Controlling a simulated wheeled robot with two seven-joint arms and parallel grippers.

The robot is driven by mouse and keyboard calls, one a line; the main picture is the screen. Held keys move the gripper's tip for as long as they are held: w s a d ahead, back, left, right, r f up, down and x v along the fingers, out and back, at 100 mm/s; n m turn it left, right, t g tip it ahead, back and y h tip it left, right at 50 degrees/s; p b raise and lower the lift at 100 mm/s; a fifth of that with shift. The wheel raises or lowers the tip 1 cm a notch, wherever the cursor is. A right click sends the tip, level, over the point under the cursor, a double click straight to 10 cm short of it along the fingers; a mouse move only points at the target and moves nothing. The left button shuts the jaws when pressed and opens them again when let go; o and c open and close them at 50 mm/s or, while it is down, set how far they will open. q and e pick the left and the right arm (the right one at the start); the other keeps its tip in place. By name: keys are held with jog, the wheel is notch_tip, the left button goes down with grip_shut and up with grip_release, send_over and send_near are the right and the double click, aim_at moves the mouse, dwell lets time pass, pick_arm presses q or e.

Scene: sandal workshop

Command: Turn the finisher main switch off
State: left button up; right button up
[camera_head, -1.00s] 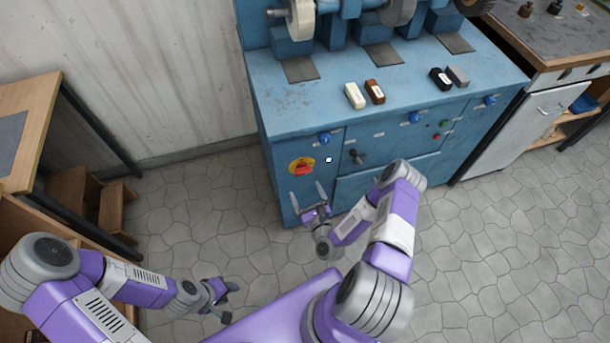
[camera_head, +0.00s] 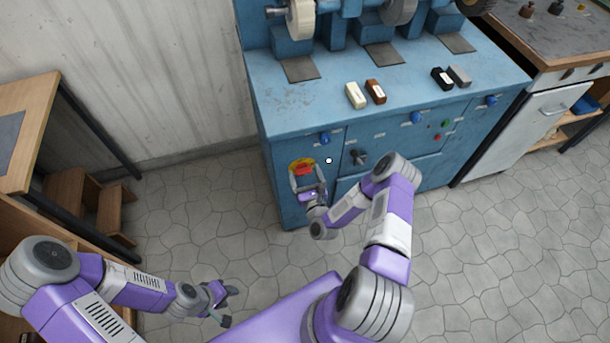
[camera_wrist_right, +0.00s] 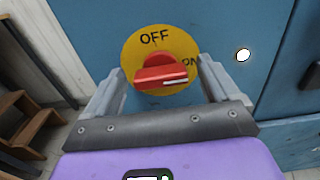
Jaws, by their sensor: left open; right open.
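The finisher main switch is a red knob (camera_wrist_right: 165,74) on a round yellow plate (camera_wrist_right: 150,42), on the left of the blue finisher's front; it also shows in the head view (camera_head: 302,168). The plate reads OFF at the top and ON at the right. The knob lies level, its white mark at the right end, by ON. My right gripper (camera_wrist_right: 158,78) is open, its fingers left and right of the knob with gaps visible; in the head view it (camera_head: 307,174) partly covers the plate. My left gripper (camera_head: 230,305) is open and empty, low over the floor.
A white round light (camera_head: 329,160) sits right of the switch. A blue knob (camera_head: 325,139) is above and a dark handle (camera_head: 357,157) to the right on the finisher (camera_head: 290,115). A wooden step (camera_head: 105,205) and table stand at left. Floor between is clear.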

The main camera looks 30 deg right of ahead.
jog(key=c, duration=1.1)
jog(key=shift+o, duration=0.2)
jog(key=shift+n, duration=0.4)
jog(key=n, duration=0.3)
jog(key=shift+a+n+b, duration=0.1)
jog(key=shift+n+b, duration=0.2)
jog(key=shift+b, duration=0.05)
jog(key=n, duration=0.4)
jog(key=shift+f+n, duration=0.1)
jog(key=shift+n, duration=0.2)
jog(key=shift+a+f+n, duration=0.1)
jog(key=shift+f+n, duration=0.05)
jog(key=shift+n, duration=4.35)
jog(key=o, duration=1.1)
jog(key=shift+c, duration=0.2)
